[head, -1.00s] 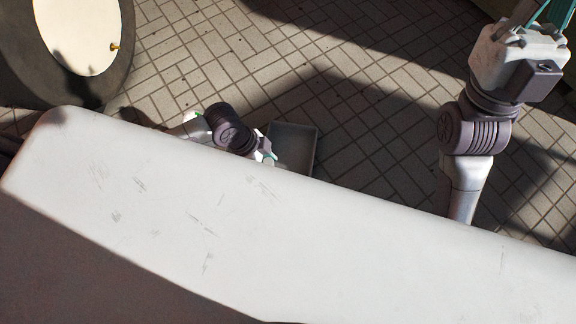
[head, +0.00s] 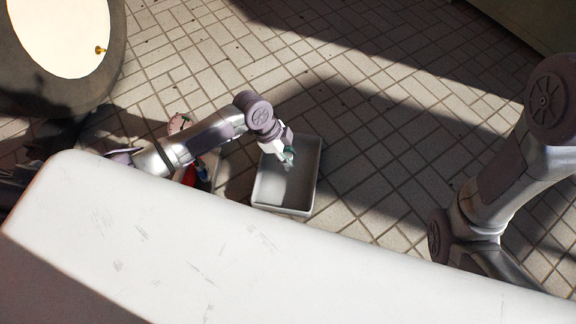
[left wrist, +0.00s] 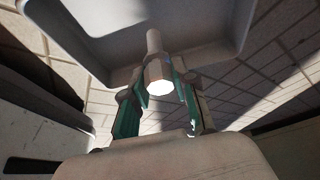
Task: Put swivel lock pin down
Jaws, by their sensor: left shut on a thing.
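My left gripper (head: 288,158) is above the grey tray (head: 303,200) in the head view. In the left wrist view the gripper (left wrist: 160,92) is shut on the swivel lock pin (left wrist: 158,72), a pale pin with a hexagonal head and a narrower round shaft. The head faces the wrist camera and the shaft points away, toward the tray (left wrist: 85,62). The pin's far end shows no clear contact with the tray. In the head view the pin cannot be told apart from the fingers. My right gripper is out of view; only right arm links show.
A large wheel (head: 112,75) stands at the upper left. Small red (head: 189,176) and blue (head: 203,172) items and a pinkish round thing (head: 178,123) are beside my left arm. Tiled floor (head: 370,130) right of the tray is clear.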

